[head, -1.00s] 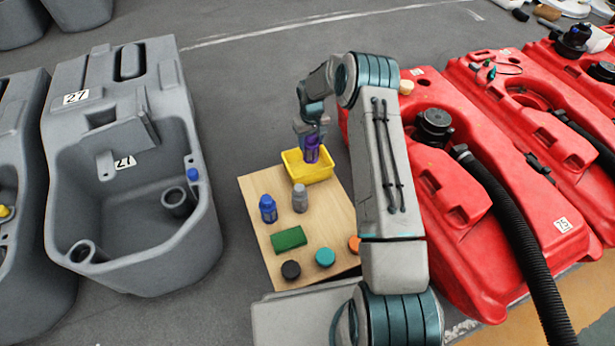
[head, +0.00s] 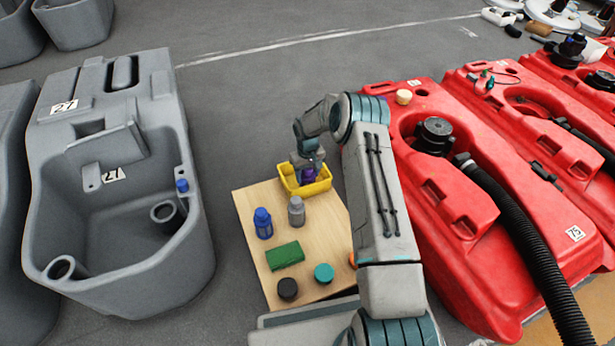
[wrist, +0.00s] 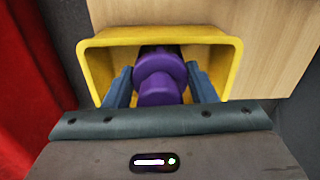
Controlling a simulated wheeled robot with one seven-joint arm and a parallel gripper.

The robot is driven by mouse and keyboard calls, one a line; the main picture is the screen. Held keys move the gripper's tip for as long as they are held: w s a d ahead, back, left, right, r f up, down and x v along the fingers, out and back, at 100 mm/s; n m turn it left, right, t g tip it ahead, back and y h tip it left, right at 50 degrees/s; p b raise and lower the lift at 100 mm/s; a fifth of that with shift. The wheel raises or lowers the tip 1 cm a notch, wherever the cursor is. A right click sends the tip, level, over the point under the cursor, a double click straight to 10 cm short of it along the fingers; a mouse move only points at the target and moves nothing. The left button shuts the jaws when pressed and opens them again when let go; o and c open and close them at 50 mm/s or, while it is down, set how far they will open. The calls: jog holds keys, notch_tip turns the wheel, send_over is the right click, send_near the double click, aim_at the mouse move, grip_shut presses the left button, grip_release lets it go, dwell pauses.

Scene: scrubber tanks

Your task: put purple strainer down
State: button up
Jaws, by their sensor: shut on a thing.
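The purple strainer (wrist: 160,85) is between the two fingers of my gripper (wrist: 160,88), which is shut on it. In the wrist view it sits within the outline of the yellow bin (wrist: 232,65). In the head view the purple strainer (head: 308,174) shows low inside the yellow bin (head: 305,190), partly hidden by my gripper (head: 308,168) and the bin's wall. I cannot tell whether the strainer touches the bin's floor.
The wooden board (head: 245,215) also holds a blue bottle (head: 263,224), a grey bottle (head: 296,211), a green block (head: 286,256), a black cap (head: 288,289) and a teal cap (head: 324,273). A grey tank (head: 110,290) stands left, red tanks (head: 480,250) right.

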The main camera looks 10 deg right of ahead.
jog(key=o, duration=1.1)
notch_tip(320, 180, up, 13)
jog(key=p, duration=0.5)
jog(key=shift+f, duration=0.15)
jog(key=s+r+m, duration=0.1)
jog(key=s+r, duration=1.6)
jog(key=r, duration=0.5)
jog(key=s+r, duration=0.1)
jog(key=s, duration=0.6)
jog(key=s+r+m, duration=0.1)
jog(key=s, duration=0.7)
jog(key=s+r+m+t, duration=0.1)
jog(key=s+r, duration=0.1)
jog(key=s, duration=0.5)
jog(key=shift+s+a, duration=0.2)
jog(key=shift+a, duration=0.2)
